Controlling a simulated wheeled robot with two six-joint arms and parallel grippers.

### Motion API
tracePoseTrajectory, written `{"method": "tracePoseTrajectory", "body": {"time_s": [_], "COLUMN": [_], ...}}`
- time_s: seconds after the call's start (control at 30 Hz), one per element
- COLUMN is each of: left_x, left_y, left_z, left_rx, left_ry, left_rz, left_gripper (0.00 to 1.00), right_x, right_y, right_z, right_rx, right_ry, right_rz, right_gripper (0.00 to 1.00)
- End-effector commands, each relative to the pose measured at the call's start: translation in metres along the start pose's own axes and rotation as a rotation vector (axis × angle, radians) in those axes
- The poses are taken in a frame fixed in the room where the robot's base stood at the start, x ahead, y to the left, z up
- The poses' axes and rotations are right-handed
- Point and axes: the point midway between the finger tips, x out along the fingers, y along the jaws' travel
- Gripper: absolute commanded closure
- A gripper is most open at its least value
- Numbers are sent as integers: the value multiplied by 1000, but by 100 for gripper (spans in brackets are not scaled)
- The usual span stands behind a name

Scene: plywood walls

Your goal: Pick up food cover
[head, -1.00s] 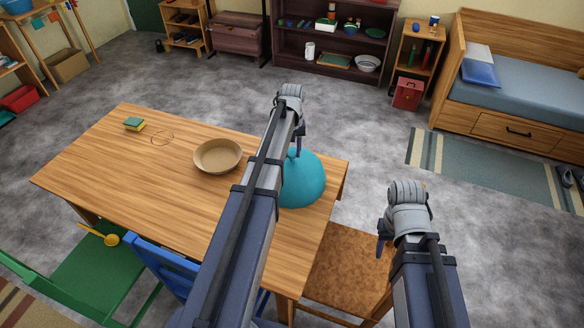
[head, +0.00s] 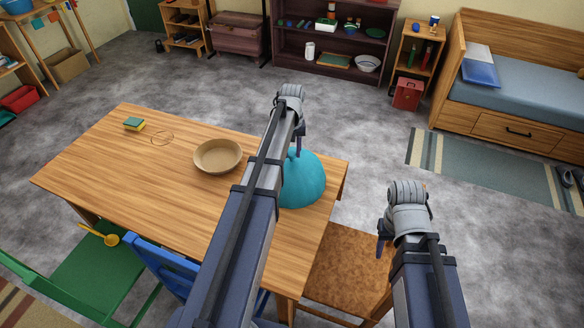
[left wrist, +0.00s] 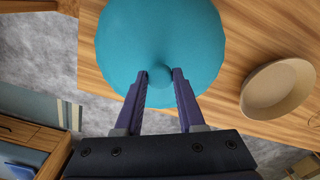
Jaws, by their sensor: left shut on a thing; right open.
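The food cover (head: 302,181) is a teal dome at the right end of the wooden table (head: 120,170). My left arm hides part of it in the head view. In the left wrist view the food cover (left wrist: 160,40) fills the upper middle, with a small round knob on top. My left gripper (left wrist: 160,76) is shut on that knob, one finger on each side. In the head view my left gripper (head: 298,151) is at the top of the dome. I cannot tell whether the cover touches the table. My right gripper (head: 384,240) is open and empty, above the brown chair.
A brown chair (head: 350,270), a blue chair (head: 165,265) and a green chair (head: 90,270) stand at the near side.

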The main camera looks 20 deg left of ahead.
Motion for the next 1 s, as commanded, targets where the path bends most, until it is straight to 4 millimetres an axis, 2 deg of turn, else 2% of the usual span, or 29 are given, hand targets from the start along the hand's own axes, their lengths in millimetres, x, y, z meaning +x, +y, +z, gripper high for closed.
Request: {"method": "tracePoseTrajectory", "body": {"time_s": [0.37,0.57,0.77,1.0], "left_x": [-1,-10,-32,-70], "left_y": [0,0,0,0], "left_z": [0,0,0,0], "left_rx": [0,0,0,0], "left_ry": [0,0,0,0], "left_rz": [0,0,0,0], "left_gripper": [100,100,100,100], "right_x": [-1,-10,-32,-70], "right_y": [0,1,3,7], "right_z": [0,1,2,4], "right_rx": [0,0,0,0], "right_ry": [0,0,0,0], "right_rz": [0,0,0,0], "right_gripper": [50,50,50,50]}}
